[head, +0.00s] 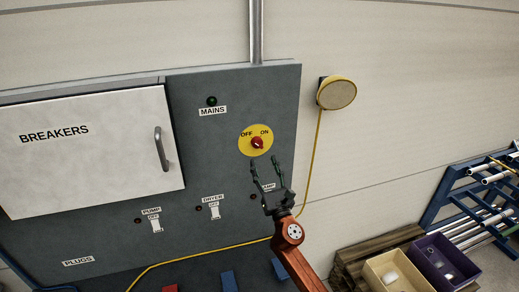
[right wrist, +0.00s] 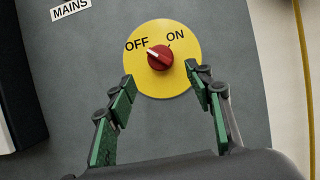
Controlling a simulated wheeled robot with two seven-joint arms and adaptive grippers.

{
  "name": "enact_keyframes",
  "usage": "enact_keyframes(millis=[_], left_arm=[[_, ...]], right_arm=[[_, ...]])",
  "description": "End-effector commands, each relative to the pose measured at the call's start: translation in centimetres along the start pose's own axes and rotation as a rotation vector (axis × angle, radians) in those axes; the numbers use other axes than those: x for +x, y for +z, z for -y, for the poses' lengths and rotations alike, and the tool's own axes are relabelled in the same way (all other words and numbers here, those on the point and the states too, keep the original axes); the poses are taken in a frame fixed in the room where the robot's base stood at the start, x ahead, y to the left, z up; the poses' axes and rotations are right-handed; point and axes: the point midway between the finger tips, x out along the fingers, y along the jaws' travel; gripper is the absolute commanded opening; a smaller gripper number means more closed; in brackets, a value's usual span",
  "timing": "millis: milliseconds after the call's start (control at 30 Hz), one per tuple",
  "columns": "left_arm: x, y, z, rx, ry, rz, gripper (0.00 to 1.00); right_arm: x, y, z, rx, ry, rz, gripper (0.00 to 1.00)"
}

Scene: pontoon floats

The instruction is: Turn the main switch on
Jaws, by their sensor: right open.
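The main switch is a red knob (head: 257,143) on a yellow disc (head: 246,149) marked OFF and ON, on the grey panel. In the right wrist view the red knob (right wrist: 160,58) has a white pointer mark turned toward OFF. My right gripper (head: 268,165) is open just below the disc. In the right wrist view its two green-padded fingers (right wrist: 159,77) are spread, one toward each side of the knob, with nothing between them. I cannot tell how far they are from the panel. My left gripper is not in view.
A dark green MAINS lamp (head: 212,101) is above the switch. A white BREAKERS door (head: 90,150) with a grey handle is at left. PUMP (head: 155,226) and DRYER (head: 214,212) switches sit lower. A round yellow fixture (head: 338,94) with a cable and a purple crate (head: 462,262) are right.

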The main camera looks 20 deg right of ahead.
Motion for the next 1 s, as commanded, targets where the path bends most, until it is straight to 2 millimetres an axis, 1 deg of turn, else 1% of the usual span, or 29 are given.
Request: enact_keyframes(millis=[300,400,500,633,867,1000], left_arm=[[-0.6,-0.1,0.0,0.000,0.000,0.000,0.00],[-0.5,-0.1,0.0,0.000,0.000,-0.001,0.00],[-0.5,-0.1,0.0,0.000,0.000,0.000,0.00],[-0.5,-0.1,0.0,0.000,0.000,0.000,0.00],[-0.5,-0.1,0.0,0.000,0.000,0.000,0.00],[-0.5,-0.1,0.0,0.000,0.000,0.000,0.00]], right_arm=[[4.8,0.1,0.1,0.001,-0.003,0.000,0.48],[6.0,0.1,0.1,0.000,-0.003,0.001,0.48],[6.9,0.1,0.1,0.001,-0.002,0.000,0.48],[7.3,0.0,0.1,0.001,-0.002,-0.001,0.48],[7.4,0.0,0.1,0.001,-0.002,-0.001,0.48],[7.3,0.0,0.1,0.001,-0.002,-0.001,0.38]])
